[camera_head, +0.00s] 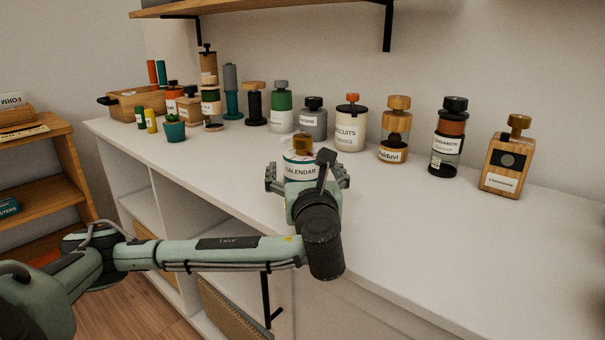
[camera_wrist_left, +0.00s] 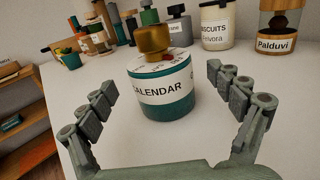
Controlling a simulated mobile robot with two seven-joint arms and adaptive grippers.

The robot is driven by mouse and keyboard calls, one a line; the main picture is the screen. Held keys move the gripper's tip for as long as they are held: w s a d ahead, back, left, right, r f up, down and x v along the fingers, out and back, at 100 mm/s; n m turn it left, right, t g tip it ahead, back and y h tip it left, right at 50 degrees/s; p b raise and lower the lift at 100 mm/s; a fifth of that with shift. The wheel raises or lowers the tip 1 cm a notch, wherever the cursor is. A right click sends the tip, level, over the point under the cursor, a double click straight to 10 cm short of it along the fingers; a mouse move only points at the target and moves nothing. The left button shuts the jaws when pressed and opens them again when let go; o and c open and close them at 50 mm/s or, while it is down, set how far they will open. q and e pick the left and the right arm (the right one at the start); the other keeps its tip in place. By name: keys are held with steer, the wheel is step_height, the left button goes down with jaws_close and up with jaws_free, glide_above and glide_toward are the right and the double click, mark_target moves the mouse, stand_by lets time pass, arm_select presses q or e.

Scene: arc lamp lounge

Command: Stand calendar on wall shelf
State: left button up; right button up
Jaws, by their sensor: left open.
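The calendar (camera_head: 300,171) is a round teal and white drum with a brown-gold knob on top and the word CALENDAR on its label. It stands upright on the white counter. In the left wrist view the calendar (camera_wrist_left: 163,90) sits ahead, between the two spread fingers. My left gripper (camera_head: 306,178) is open around it, with a gap on both sides; it also shows in the left wrist view (camera_wrist_left: 165,95). The wooden wall shelf (camera_head: 240,6) shows only its lower edge at the top of the head view. My right gripper is out of view.
Several jars and bottles line the back of the white counter (camera_head: 420,250), including a biscuits jar (camera_head: 350,130) and a wooden bottle (camera_head: 504,165). A small plant pot (camera_head: 175,131) stands at left. Black brackets (camera_head: 387,27) hang under the shelf. The counter's right front is clear.

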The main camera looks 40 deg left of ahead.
mark_target(301, 155)
arm_select(q)
steer(key=shift+w+a+f, duration=0.2)
steer(key=shift+x, duration=3.5)
steer(key=c, duration=1.8)
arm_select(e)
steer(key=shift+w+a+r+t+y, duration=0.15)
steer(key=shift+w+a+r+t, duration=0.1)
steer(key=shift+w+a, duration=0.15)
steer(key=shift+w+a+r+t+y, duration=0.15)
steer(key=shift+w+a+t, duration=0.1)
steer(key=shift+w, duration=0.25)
arm_select(q)
steer(key=shift+c, duration=0.9)
steer(key=shift+r, duration=0.15)
